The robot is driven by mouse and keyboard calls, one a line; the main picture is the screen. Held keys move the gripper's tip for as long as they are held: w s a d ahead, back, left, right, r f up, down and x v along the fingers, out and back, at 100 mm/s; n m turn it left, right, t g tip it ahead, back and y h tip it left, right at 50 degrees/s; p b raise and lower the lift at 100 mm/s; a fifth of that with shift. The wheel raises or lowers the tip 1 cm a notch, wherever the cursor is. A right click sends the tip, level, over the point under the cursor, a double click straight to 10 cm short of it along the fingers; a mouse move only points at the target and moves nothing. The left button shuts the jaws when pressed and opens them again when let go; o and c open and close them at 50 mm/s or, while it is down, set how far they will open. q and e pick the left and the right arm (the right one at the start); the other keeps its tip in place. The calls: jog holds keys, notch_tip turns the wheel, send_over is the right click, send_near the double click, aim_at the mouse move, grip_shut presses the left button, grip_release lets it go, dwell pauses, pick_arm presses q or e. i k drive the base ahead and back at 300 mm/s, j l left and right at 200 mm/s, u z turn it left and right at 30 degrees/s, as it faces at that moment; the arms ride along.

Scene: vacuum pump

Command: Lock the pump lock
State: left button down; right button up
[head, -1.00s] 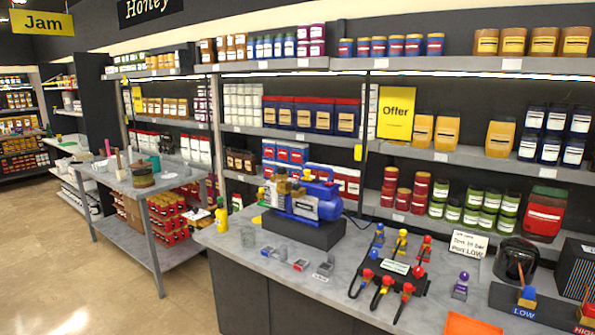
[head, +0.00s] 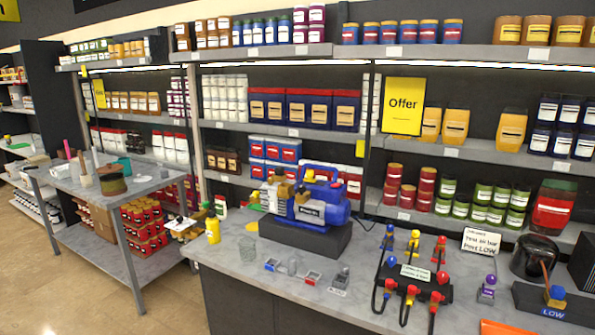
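The blue and grey vacuum pump (head: 322,212) stands on a dark block (head: 305,238) on the grey counter, with brass-coloured fittings on its left side. I cannot make out which part of it is the pump lock. A black manifold (head: 418,289) with hoses and red and yellow knobs lies on the counter to the right of the pump. Small blue, yellow and red valve pieces (head: 414,243) stand behind the manifold. Neither of my grippers is in view.
A purple-topped piece (head: 487,289), a LOW stand (head: 553,304) and a dark pot (head: 533,258) are on the right. Stocked shelves rise behind; floor is open at left.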

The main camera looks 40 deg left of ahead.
aim_at(310, 173)
jog(key=j+z, duration=0.1)
jog(key=j, duration=0.45)
jog(key=j+z, duration=0.1)
jog(key=j, duration=0.4)
jog(key=j+z, duration=0.1)
jog(key=j, duration=0.45)
jog(key=k+j+z, duration=0.15)
jog(key=j, duration=0.4)
jog(key=j+z, duration=0.1)
jog(key=j, duration=0.4)
jog(key=k+j+z, duration=0.1)
jog(key=j, duration=0.4)
jog(key=k+j+z, duration=0.1)
jog(key=j, duration=0.45)
jog(key=k, duration=0.05)
